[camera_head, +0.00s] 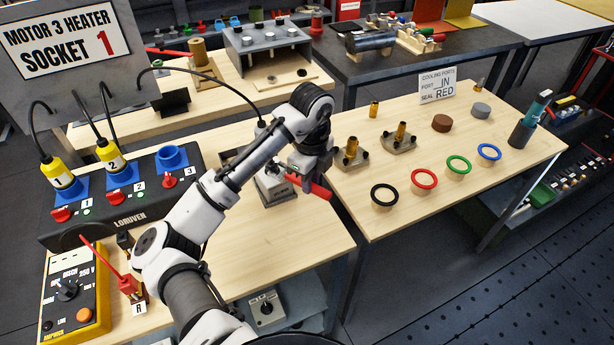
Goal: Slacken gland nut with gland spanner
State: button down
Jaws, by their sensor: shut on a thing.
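My gripper (303,168) is at the end of my white and grey arm, low over the front bench near its right end. It is shut on a red-handled tool, which I take to be the gland spanner (318,190); the handle points to the lower right. Just left of the gripper is a small grey metal box (272,188) on the bench. The spanner's head is by the top of this box, mostly hidden by the gripper. I cannot make out the gland nut or whether the spanner touches it. A black cable (225,83) runs down behind my arm towards this box.
A socket unit (115,205) with yellow plugs and a yellow tester (75,300) stand left. The right bench holds brass fittings (401,133), coloured rings (423,179) and a dark cup (521,134) with a teal-handled tool. A gap separates the benches from the back tables.

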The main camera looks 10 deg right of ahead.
jog(key=shift+s+d, duration=0.8)
jog(key=shift+d, duration=0.1)
jog(key=shift+r, duration=0.1)
jog(key=shift+r, duration=2.95)
